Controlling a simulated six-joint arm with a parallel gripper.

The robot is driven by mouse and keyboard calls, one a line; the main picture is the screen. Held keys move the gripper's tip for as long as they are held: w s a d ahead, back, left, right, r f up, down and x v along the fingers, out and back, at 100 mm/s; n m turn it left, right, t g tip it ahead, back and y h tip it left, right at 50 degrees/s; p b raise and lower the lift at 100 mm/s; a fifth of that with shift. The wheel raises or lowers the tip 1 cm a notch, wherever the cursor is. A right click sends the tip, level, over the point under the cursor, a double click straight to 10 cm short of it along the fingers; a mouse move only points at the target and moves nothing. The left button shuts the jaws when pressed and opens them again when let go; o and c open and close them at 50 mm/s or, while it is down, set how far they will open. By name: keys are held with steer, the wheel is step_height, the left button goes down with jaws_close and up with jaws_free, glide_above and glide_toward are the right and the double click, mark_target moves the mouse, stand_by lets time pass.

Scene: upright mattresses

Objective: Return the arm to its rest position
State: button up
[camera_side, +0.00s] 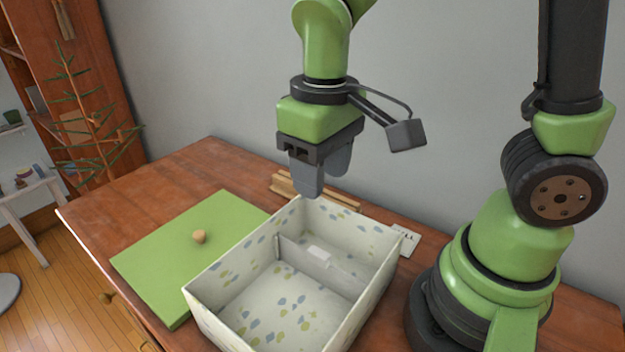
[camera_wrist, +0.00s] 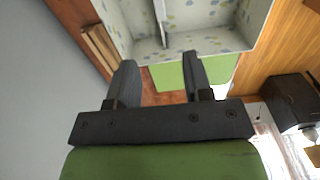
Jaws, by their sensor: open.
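My gripper (camera_side: 322,172) is above the back part of a patterned box, clear of it and pointing down. In the wrist view my gripper (camera_wrist: 160,80) shows two dark fingers spread apart with nothing between them. The box (camera_side: 225,322) is open-topped, pale with blue and yellow-green spots, and stands on the wooden table (camera_side: 165,180). A divider (camera_side: 325,268) runs inside it, with a small white piece (camera_side: 319,253) at its top. The box also shows in the wrist view (camera_wrist: 205,42).
A green lid (camera_side: 165,250) with a wooden knob (camera_side: 199,237) lies left of the box. A wooden strip or rack (camera_side: 283,186) lies behind the box, near the wall. A white card (camera_side: 409,241) lies at the box's right. A spindly plant (camera_side: 85,110) stands back left.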

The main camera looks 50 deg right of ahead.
steer(key=s+d+r+m+t+y, duration=0.2)
steer(key=s+d+r+m+t, duration=0.1)
steer(key=s+r+t, duration=0.4)
step_height(320, 180, up, 3)
steer(key=shift+s+d+r+m, duration=0.2)
steer(key=shift+s+d+m, duration=0.05)
steer(key=shift+d+m, duration=0.15)
